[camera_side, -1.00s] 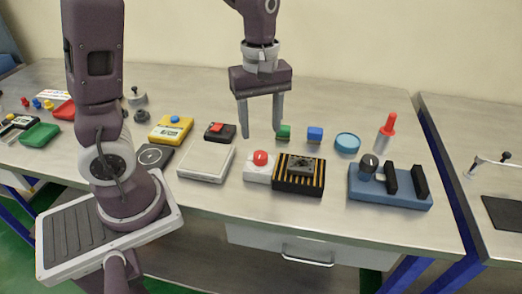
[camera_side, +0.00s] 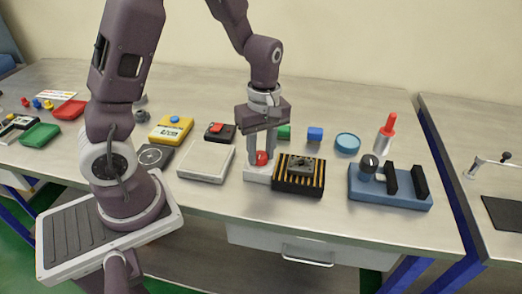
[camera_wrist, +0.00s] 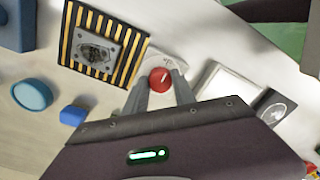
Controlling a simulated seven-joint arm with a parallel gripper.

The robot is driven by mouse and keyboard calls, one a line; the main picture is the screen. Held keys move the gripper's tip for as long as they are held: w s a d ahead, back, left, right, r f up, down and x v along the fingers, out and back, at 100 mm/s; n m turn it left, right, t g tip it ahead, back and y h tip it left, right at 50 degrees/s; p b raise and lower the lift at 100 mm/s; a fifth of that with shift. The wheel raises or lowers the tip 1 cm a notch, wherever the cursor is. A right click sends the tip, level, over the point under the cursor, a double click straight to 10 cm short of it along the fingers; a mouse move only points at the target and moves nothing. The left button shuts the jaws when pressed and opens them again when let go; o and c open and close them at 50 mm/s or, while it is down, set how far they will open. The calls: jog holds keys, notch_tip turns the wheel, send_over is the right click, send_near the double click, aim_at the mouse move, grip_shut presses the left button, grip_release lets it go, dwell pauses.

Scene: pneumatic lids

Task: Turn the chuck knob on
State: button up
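My gripper (camera_side: 262,160) points down over a white box (camera_side: 257,174) with a round red button (camera_side: 262,157). Its fingers stand apart on either side of the button. In the wrist view the red button (camera_wrist: 160,79) shows between the fingertips; I cannot tell whether they touch it. A black knob (camera_side: 369,161) stands on a blue block (camera_side: 390,199) at the right, clear of my gripper. A black box with yellow stripes (camera_side: 298,184) carries a grey plate with a raised middle. No label shows which part is the chuck knob.
The striped box (camera_wrist: 68,40) stands close beside the red-button box. A white flat box (camera_side: 206,163) lies to the left.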

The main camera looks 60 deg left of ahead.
grip_shut()
jog(key=shift+m, duration=0.3)
jog(key=m, duration=0.3)
jog(key=shift+m, duration=0.3)
jog(key=m, duration=0.4)
jog(key=shift+m, duration=0.3)
jog(key=m, duration=0.9)
jog(key=shift+s, duration=0.1)
